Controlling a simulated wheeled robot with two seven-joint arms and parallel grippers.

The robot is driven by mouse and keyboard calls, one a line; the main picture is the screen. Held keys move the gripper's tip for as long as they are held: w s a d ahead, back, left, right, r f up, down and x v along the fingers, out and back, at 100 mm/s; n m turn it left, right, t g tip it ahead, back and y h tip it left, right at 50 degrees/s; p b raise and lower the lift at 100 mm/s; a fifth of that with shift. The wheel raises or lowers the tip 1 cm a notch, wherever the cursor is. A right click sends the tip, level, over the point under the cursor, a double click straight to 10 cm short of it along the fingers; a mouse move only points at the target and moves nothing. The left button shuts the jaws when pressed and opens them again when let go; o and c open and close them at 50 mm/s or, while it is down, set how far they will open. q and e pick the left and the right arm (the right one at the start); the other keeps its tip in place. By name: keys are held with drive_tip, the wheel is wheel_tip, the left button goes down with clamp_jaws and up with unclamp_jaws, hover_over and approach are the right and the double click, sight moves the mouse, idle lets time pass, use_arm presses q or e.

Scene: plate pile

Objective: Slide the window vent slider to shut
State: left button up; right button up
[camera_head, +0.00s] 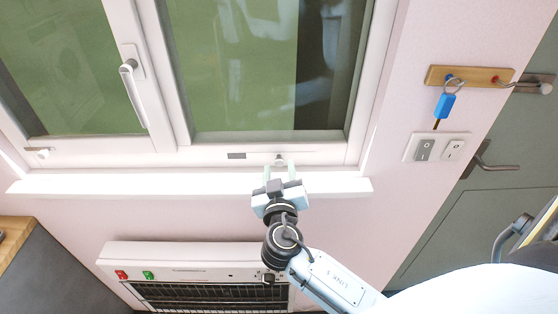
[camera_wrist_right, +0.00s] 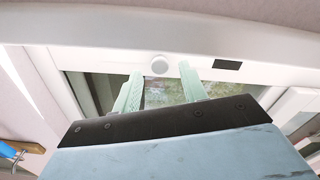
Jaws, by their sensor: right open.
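The vent slider's round pale knob (camera_head: 280,160) is on the bottom rail of the right window pane. It also shows in the wrist view (camera_wrist_right: 160,65). A small dark rectangular slot (camera_head: 236,156) lies left of the knob in the head view and right of it in the wrist view (camera_wrist_right: 226,65). My right gripper (camera_head: 281,171) is open at the rail, its two pale green fingers pointing at the knob. In the wrist view the knob appears between the fingertips; I cannot tell whether they touch it. My left gripper is not in view.
A white sill (camera_head: 120,185) runs under the window. A white handle (camera_head: 133,92) is on the window's middle post. A heater (camera_head: 190,252) is below. A key rack (camera_head: 470,76) with a blue-tagged key and a switch plate (camera_head: 438,148) are on the right wall.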

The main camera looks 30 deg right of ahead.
drive_tip(key=shift+x, duration=1.1)
clamp_jaws()
